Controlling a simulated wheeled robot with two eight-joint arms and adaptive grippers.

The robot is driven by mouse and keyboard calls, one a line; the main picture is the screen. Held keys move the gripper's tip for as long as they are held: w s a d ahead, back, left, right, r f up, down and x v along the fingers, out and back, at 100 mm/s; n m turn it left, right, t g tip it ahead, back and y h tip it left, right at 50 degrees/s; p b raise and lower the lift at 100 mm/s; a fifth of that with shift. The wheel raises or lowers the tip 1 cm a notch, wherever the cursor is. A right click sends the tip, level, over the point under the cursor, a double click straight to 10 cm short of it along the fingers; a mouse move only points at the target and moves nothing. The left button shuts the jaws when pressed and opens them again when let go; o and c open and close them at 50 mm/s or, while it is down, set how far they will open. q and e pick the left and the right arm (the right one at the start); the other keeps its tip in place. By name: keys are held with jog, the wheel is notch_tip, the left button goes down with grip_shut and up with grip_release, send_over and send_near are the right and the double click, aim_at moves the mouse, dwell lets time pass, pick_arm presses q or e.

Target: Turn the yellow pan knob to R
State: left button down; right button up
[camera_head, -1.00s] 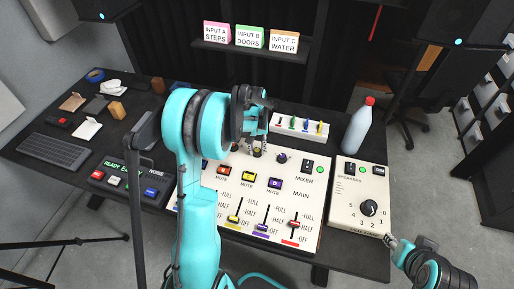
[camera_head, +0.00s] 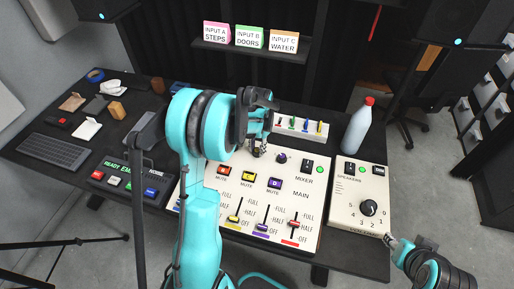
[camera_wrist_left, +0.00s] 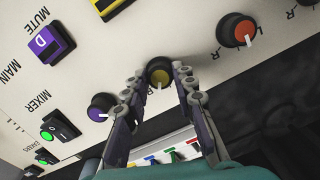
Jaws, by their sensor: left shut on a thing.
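The yellow pan knob (camera_wrist_left: 159,72) is on the mixer panel (camera_head: 310,205), between a purple knob (camera_wrist_left: 102,106) and an orange-red knob (camera_wrist_left: 238,30) in the left wrist view. Its pale pointer mark points toward the bottom of that view. The lettering around it is mostly covered by the fingers. My left gripper (camera_wrist_left: 158,84) is shut on the yellow knob, one finger on each side. In the head view my left gripper (camera_head: 257,150) largely hides the knob. My right gripper (camera_head: 390,240) is by the lower right corner of the speaker box; its finger gap is unclear.
A speaker box (camera_head: 347,212) with a black dial stands right of the mixer. A small white panel (camera_head: 311,128) with coloured plugs and a bottle (camera_head: 358,126) stand behind. A keyboard (camera_head: 53,151) and small items lie on the left of the table.

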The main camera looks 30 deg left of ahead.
pick_arm(q)
jog(key=m, duration=0.5)
jog(key=shift+d+y, duration=0.1)
jog(key=shift+y, duration=0.2)
dwell(0.4)
jog(key=c, duration=1.2)
grip_release()
jog(key=r, duration=0.8)
jog(key=d+r, duration=0.1)
jog(key=r, duration=0.3)
jog(key=shift+s+d, duration=0.1)
jog(key=shift+s, duration=0.05)
